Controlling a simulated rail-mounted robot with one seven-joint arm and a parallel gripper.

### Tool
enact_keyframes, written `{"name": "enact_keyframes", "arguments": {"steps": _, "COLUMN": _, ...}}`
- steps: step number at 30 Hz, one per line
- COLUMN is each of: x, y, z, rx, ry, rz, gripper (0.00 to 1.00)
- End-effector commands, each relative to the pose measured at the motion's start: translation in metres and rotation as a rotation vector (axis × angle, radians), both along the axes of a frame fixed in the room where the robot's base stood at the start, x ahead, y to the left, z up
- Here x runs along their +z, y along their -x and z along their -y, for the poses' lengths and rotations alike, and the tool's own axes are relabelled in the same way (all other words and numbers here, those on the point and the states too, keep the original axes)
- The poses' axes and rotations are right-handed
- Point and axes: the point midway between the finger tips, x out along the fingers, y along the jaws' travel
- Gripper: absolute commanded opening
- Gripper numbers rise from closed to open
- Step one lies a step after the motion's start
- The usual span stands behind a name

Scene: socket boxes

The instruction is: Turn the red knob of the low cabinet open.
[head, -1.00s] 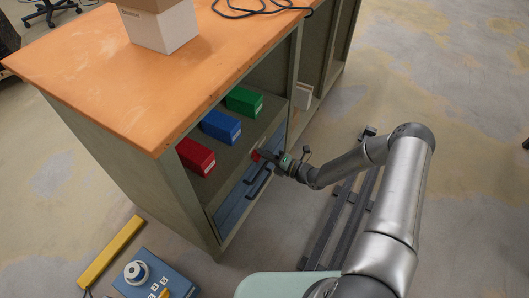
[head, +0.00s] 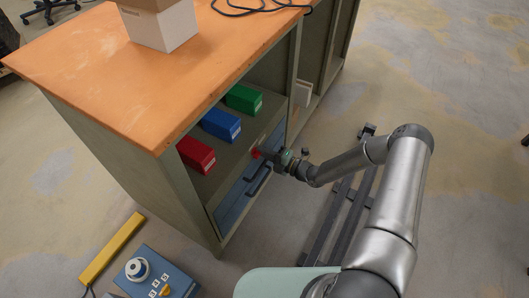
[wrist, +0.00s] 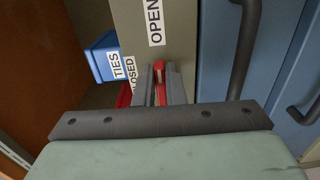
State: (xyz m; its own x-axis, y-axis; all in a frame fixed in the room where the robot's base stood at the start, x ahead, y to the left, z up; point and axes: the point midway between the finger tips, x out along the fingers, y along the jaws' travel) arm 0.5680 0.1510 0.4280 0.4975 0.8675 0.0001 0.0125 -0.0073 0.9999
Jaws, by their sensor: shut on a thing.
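The red knob (wrist: 159,76) is a narrow bar on the tan front panel (wrist: 172,28) of the low cabinet (head: 150,165). It sits between my gripper's two fingers (wrist: 160,90), which are shut on it. In the wrist view its visible end points up, toward the OPEN label (wrist: 154,20); the CLOSED label (wrist: 128,98) is to its left, partly covered by a finger. In the head view only a bit of the red knob (head: 256,153) shows at the tip of my gripper (head: 264,153).
Blue drawers (head: 240,195) with dark handles (wrist: 243,50) lie close beside my gripper. Red (head: 196,155), blue (head: 221,124) and green (head: 243,98) boxes stand on the shelf. A blue control box (head: 155,272) and yellow bar (head: 112,248) are on the floor.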

Motion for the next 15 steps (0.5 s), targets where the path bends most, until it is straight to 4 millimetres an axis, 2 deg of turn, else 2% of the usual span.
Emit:
{"name": "enact_keyframes", "arguments": {"steps": 3, "x": -0.0019, "y": 0.0019, "z": 0.0006, "rx": 0.001, "ry": 0.001, "rz": -0.005, "gripper": 0.00}}
{"name": "enact_keyframes", "arguments": {"steps": 4, "x": -0.0019, "y": 0.0019, "z": 0.0006, "rx": 0.001, "ry": 0.001, "rz": -0.005, "gripper": 0.15}}
{"name": "enact_keyframes", "arguments": {"steps": 6, "x": -0.0017, "y": 0.0017, "z": 0.0005, "rx": 0.001, "ry": 0.001, "rz": -0.005, "gripper": 0.32}}
{"name": "enact_keyframes", "arguments": {"steps": 15, "x": -0.0005, "y": 0.0012, "z": 0.0014, "rx": 0.000, "ry": 0.000, "rz": -0.001, "gripper": 0.32}}
